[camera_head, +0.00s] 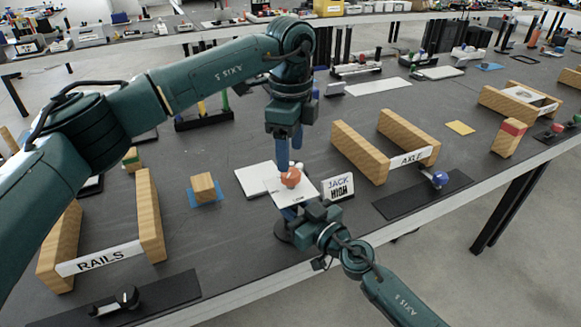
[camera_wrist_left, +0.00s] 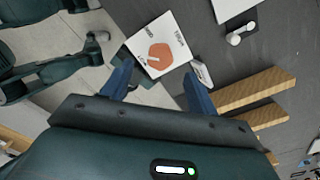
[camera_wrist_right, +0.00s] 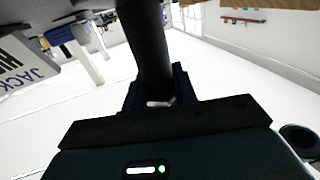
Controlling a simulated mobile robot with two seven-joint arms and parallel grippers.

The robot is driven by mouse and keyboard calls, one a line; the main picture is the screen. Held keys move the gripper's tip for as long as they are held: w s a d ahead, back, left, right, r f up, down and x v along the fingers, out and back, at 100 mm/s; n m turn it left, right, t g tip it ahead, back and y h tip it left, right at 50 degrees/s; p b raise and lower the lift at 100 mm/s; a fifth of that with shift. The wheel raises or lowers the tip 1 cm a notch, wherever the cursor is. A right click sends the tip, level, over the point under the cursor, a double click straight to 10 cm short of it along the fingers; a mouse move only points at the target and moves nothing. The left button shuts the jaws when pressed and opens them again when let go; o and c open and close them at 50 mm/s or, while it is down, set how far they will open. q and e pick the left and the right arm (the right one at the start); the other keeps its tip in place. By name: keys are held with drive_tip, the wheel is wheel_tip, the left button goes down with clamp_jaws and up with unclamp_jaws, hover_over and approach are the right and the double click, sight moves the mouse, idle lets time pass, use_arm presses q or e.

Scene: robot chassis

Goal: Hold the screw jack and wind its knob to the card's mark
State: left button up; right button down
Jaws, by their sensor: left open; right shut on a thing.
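The screw jack's orange knob (camera_head: 291,177) sits over a square white card (camera_head: 308,193). In the left wrist view the knob (camera_wrist_left: 160,56) has a pale line on it, and the card (camera_wrist_left: 146,38) bears small print too blurred to read surely. My left gripper (camera_head: 290,152) points down just above the knob, with its blue fingers open; the left wrist view shows them (camera_wrist_left: 158,90) apart on either side of the knob. My right gripper (camera_head: 298,214) is shut on the jack's dark column (camera_wrist_right: 150,45) below the card. The gripper partly hides the column in the head view.
A sign reading JACK HIGH (camera_head: 338,187) stands right of the card. A white sheet (camera_head: 254,179) lies to its left. Wooden rails signed AXLE (camera_head: 410,158) stand at right, and rails signed RAILS (camera_head: 98,258) at left. The table's front edge is close to the jack.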

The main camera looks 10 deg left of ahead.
sight(290, 172)
use_arm(q)
wheel_tip(290, 172, down, 5)
drive_tip(key=shift+f, duration=0.15)
drive_tip(key=shift+c, duration=0.6)
drive_tip(key=c, duration=0.9)
